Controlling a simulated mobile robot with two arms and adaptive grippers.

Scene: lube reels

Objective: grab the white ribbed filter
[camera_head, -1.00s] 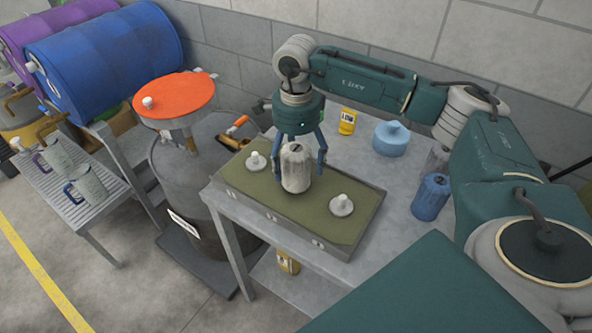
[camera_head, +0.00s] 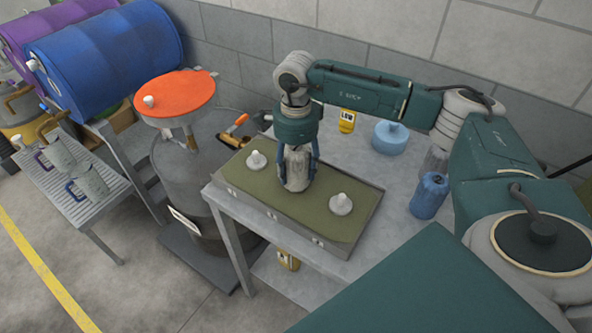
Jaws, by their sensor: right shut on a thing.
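The white ribbed filter (camera_head: 294,170) stands upright on the green mat of a shallow tray (camera_head: 238,197) on the metal table. My right gripper (camera_head: 298,184) comes down over it from above. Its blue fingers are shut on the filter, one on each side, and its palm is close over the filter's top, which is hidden. Whether the filter's base still touches the mat is hard to tell. My left gripper is not in view.
White knobbed pieces stand on the mat left (camera_head: 256,160) and right (camera_head: 341,204) of the filter. An orange-topped drum stands left.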

